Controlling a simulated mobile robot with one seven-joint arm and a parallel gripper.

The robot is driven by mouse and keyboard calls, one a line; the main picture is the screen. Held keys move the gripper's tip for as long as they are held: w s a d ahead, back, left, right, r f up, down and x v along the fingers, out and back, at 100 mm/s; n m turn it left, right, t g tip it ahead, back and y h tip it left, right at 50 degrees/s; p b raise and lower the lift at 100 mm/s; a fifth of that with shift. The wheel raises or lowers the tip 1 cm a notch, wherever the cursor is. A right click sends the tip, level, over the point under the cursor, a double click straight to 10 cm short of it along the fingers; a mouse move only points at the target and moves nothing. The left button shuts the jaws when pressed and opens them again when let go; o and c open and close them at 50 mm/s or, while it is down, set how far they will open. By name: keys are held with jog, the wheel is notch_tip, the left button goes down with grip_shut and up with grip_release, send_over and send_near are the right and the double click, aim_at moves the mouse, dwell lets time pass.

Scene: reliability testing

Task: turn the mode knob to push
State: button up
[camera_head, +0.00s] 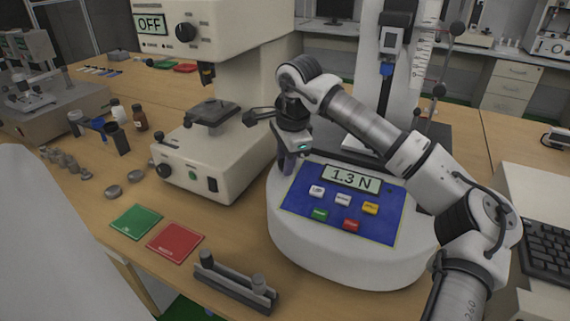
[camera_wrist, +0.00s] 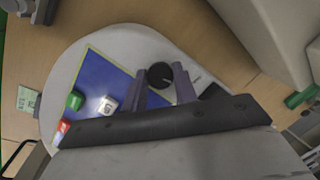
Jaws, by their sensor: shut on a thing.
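The black round mode knob (camera_wrist: 160,75) sits on the white base of the force tester, beside its blue panel, in the wrist view. My gripper (camera_wrist: 161,80) has its two grey fingers on either side of the knob and is shut on it. A faint light mark shows on the knob; the setting it points at is too small to read. In the camera_head view my gripper (camera_head: 287,165) reaches down at the panel's left corner and hides the knob. The tester's display (camera_head: 351,179) reads 1.3 N.
The blue panel (camera_head: 310,211) carries several coloured buttons close to my gripper. A microscope-like instrument (camera_head: 217,150) reading OFF stands just left. A green mat (camera_head: 136,222), a red mat (camera_head: 175,242) and a grey fixture (camera_head: 235,284) lie in front.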

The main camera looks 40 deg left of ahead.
jog(key=m+b, duration=0.2)
jog(key=m, duration=0.1)
jog(key=m+t+b, duration=0.1)
jog(key=m+b, duration=0.1)
jog(key=shift+d+f+y, duration=0.15)
jog(key=shift+f+y, duration=0.1)
jog(key=shift+y, duration=0.15)
jog(key=shift+r+m+t+y+b, duration=0.1)
jog(key=shift+m+t+y+b, duration=0.2)
jog(key=shift+m+b, duration=1.2)
jog(key=shift+r+m, duration=0.1)
jog(key=shift+m, duration=0.3)
jog(key=o, duration=1)
jog(key=shift+c, duration=0.2)
jog(key=shift+s+r, duration=0.1)
jog(key=v, duration=1.3)
jog(key=shift+r, duration=0.25)
jog(key=shift+s+d, duration=0.1)
jog(key=shift+s, duration=0.05)
